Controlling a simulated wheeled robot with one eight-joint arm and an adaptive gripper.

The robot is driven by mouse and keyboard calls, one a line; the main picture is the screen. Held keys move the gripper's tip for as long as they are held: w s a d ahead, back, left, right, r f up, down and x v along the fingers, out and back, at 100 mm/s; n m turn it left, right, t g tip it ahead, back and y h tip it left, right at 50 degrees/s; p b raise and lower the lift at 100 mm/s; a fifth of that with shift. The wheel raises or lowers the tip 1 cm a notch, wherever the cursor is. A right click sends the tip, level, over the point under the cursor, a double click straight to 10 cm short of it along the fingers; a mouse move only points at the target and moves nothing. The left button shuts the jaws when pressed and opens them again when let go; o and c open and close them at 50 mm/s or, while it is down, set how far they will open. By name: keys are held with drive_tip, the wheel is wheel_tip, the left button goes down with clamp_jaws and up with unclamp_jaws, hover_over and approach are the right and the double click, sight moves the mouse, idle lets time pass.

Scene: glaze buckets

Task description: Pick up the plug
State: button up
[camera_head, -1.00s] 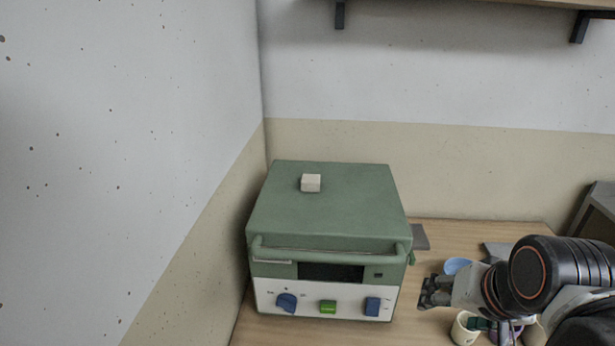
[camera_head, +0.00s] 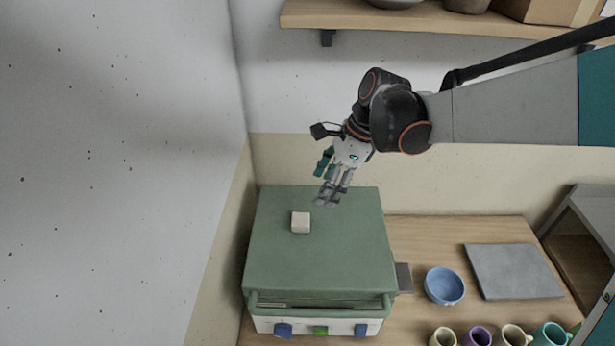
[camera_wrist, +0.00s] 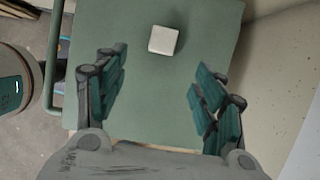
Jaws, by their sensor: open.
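The plug (camera_head: 300,222) is a small whitish block lying on top of the green kiln-like box (camera_head: 320,250), left of the middle of its lid. In the wrist view the plug (camera_wrist: 163,40) shows between and beyond my open fingers, near the top of the picture. My gripper (camera_head: 327,198) hangs above the lid, a little to the right of the plug and apart from it. In the wrist view my gripper (camera_wrist: 158,92) is open with nothing between its teal-padded fingers.
A blue bowl (camera_head: 444,286), a grey slab (camera_head: 513,271) and several mugs (camera_head: 479,337) stand on the wooden table (camera_head: 425,235) to the right. A shelf (camera_head: 400,22) with pots and a box is above. A wall is close on the left.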

drive_tip(key=b, duration=0.1)
hover_over(302, 219)
drive_tip(key=d, duration=0.2)
wheel_tip(302, 219, down, 8)
drive_tip(key=shift+s+d+f, duration=0.1)
drive_tip(key=x, duration=0.5)
drive_tip(key=shift+w, duration=0.25)
drive_tip(key=shift+c, duration=0.5)
drive_tip(key=c, duration=1.4)
